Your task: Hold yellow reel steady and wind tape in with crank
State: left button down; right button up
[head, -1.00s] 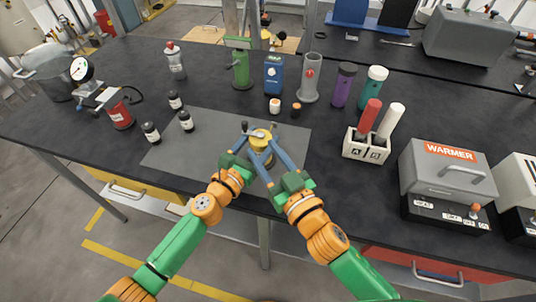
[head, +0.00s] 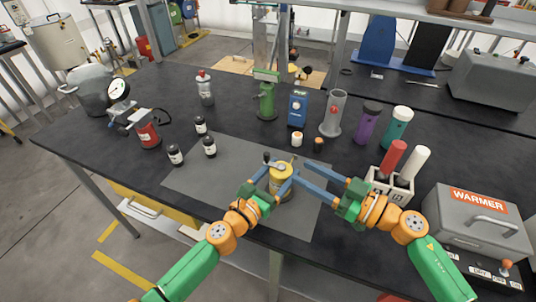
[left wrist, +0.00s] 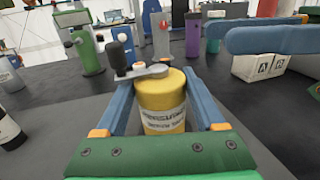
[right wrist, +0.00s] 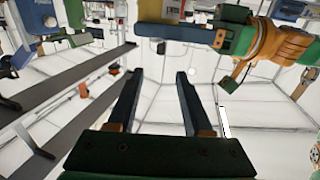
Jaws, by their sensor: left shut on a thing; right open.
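The yellow reel (head: 281,180) stands upright on the grey mat. It also shows close up in the left wrist view (left wrist: 160,100), with a worn label on its side. A grey crank (left wrist: 142,72) with a black knob (left wrist: 116,55) lies across its top, pointing left. My left gripper (head: 279,172) is shut on the reel, one blue finger on each side. My right gripper (head: 318,178) is open and empty to the right of the reel, its fingers pointing left. I cannot make out the tape.
The grey mat (head: 225,178) has free room left of the reel. Dark jars (head: 210,147) stand at its left edge. The warmer (head: 475,225) is at the right.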

aim_at(269, 155)
jog(key=x, duration=1.1)
jog(key=shift+w+a, duration=0.1)
jog(key=shift+a, duration=0.3)
grip_shut()
